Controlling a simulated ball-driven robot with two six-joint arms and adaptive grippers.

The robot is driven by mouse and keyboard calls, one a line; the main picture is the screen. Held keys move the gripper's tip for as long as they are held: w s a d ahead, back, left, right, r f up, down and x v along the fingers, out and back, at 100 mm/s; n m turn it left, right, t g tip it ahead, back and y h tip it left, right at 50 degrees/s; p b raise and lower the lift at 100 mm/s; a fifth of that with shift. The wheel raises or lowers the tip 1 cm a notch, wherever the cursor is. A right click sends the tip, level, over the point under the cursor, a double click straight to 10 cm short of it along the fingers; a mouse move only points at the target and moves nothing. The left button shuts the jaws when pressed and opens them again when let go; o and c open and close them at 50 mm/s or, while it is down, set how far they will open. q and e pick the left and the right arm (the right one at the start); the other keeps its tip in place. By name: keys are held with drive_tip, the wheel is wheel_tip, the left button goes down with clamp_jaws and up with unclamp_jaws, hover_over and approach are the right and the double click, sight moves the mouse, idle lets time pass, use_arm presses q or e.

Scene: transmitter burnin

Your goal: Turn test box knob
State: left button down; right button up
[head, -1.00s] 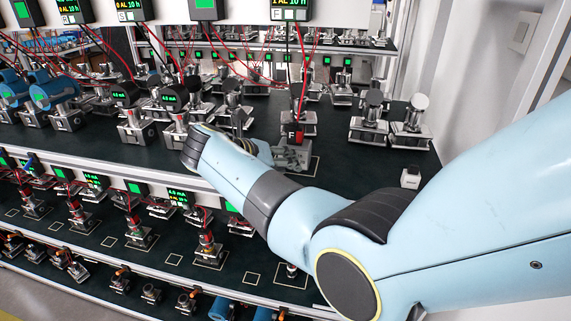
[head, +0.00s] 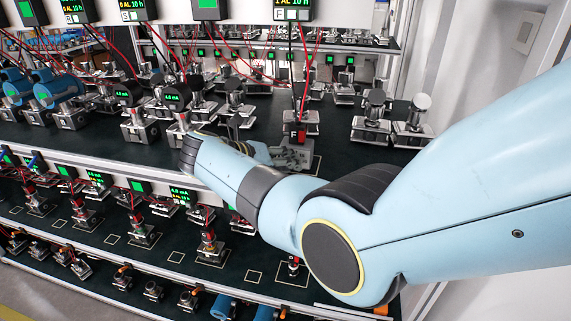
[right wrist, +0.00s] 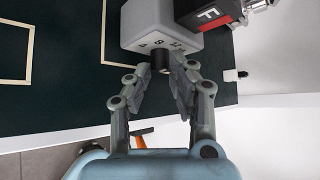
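The test box (right wrist: 162,25) is a pale grey box with small dark markings at the top middle of the right wrist view. Its black knob (right wrist: 160,61) points toward my wrist. My right gripper (right wrist: 162,72) has its two fingers apart, one on each side of the knob. I cannot tell whether either finger touches it. In the head view my right gripper (head: 290,155) is low over the dark shelf, in front of a red connector marked F (head: 298,135); the knob is hidden there. My left gripper is not in view.
The red and black connector marked F (right wrist: 210,14) is close beside the box. Transmitters (head: 175,105) with red wires crowd the shelf to the left. Two metal fixtures (head: 412,122) stand to the right. A lower shelf (head: 115,240) runs in front, below the arm.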

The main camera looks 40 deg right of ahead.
drive_tip(key=shift+o, duration=0.8)
wheel_tip(320, 180, up, 10)
